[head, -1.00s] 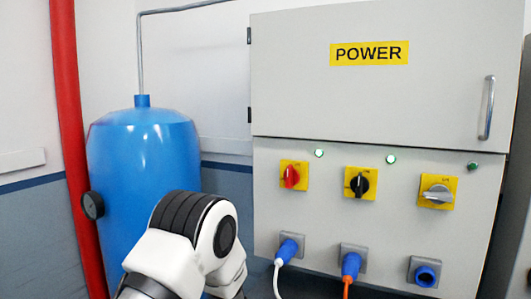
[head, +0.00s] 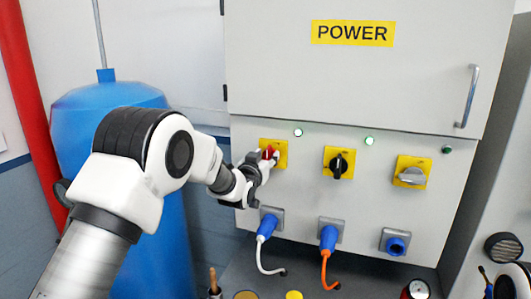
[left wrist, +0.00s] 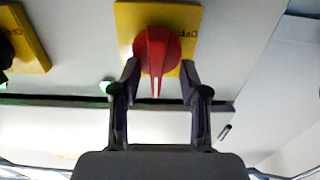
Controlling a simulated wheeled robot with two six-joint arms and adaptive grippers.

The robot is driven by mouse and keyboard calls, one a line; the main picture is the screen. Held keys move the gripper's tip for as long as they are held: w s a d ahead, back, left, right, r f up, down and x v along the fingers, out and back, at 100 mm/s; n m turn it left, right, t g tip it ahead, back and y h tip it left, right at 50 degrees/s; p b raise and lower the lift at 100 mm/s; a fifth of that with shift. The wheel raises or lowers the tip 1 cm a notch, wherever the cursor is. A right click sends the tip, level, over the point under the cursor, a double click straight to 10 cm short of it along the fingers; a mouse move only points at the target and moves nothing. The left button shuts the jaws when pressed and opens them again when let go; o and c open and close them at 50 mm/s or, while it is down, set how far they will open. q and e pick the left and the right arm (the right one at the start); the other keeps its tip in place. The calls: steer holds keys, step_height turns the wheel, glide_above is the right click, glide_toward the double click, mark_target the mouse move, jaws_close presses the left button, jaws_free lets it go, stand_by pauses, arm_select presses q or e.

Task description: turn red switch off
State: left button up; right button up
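The red switch (head: 269,152) is a red knob on a yellow plate, at the left of the row on the grey power cabinet. My left gripper (head: 258,168) is at the switch and partly covers it in the head view. In the left wrist view the red knob (left wrist: 155,50) lies between the two fingertips of my left gripper (left wrist: 160,72). The fingers are apart, one on each side of the knob; I cannot tell whether they touch it. The knob's ridge runs up and down in that view, and "OFF" lettering shows beside it.
A black switch (head: 339,162) and a grey switch (head: 411,176) sit to the right. The lamp (head: 298,132) above the red switch is lit. Blue plugs with a white cable (head: 262,255) and an orange cable (head: 325,268) hang below. A blue tank (head: 100,95) stands left.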

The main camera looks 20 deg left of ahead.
arm_select(q)
steer(key=shift+s+d+r, duration=0.1)
steer(key=shift+s+d, duration=0.1)
steer(key=shift+d, duration=0.2)
steer(key=shift+c, duration=0.6)
steer(key=shift+w, duration=0.1)
steer(key=c, duration=0.6)
steer(key=shift+a+f, duration=0.2)
steer(key=shift+a, duration=0.05)
jaws_close()
